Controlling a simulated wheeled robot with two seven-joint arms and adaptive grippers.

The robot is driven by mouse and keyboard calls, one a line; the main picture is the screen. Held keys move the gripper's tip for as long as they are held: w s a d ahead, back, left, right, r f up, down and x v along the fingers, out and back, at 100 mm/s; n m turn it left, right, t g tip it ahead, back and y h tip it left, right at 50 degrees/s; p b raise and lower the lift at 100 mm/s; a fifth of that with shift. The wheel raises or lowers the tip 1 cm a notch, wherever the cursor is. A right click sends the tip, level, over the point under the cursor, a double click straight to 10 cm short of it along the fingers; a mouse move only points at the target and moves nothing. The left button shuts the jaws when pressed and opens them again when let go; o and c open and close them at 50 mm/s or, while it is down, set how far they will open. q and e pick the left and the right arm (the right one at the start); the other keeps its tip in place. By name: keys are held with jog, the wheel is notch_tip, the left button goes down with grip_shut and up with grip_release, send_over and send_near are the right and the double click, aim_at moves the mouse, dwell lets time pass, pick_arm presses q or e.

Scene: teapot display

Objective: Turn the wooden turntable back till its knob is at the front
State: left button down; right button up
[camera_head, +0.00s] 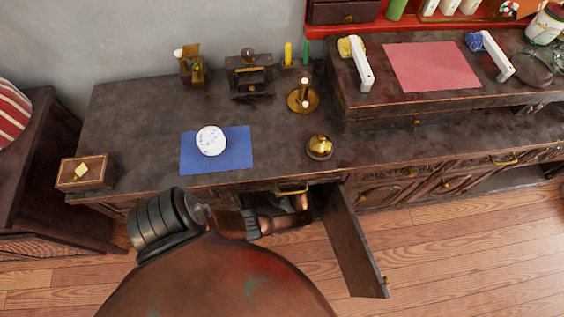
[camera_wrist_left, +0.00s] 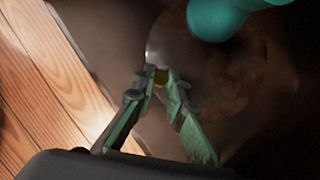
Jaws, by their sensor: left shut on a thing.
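In the left wrist view, my left gripper (camera_wrist_left: 157,74) has its two fingertips closed around a small yellowish knob (camera_wrist_left: 160,77). The knob is at the edge of a dark brown round turntable (camera_wrist_left: 245,80), which is dim and partly out of frame. A teal object (camera_wrist_left: 225,18) stands over the turntable at the top. In the head view my left arm reaches into the open cabinet below the counter. The fingertips, knob and turntable cannot be made out there. My right gripper is in neither view.
The cabinet door (camera_head: 355,240) stands open to the right of my arm. On the counter (camera_head: 130,120) are a white round thing (camera_head: 211,140) on a blue mat (camera_head: 240,150), a brass bell-like piece (camera_head: 319,147) and a candlestick (camera_head: 303,97). A small box (camera_head: 85,173) is at the left.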

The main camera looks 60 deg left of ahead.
pick_arm(q)
jog(key=shift+d+f+n, duration=0.1)
jog(key=shift+d+n, duration=0.1)
jog(key=shift+n, duration=0.2)
jog(key=shift+w+d+n, duration=0.15)
jog(key=shift+w+n, duration=0.15)
jog(key=shift+w, duration=0.05)
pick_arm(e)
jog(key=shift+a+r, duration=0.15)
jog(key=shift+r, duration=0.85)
pick_arm(q)
jog(key=c, duration=1.9)
grip_release()
jog(key=shift+w, duration=0.1)
jog(key=shift+c, duration=0.2)
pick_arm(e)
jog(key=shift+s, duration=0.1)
pick_arm(q)
jog(key=v, duration=1.2)
jog(key=shift+w, duration=0.2)
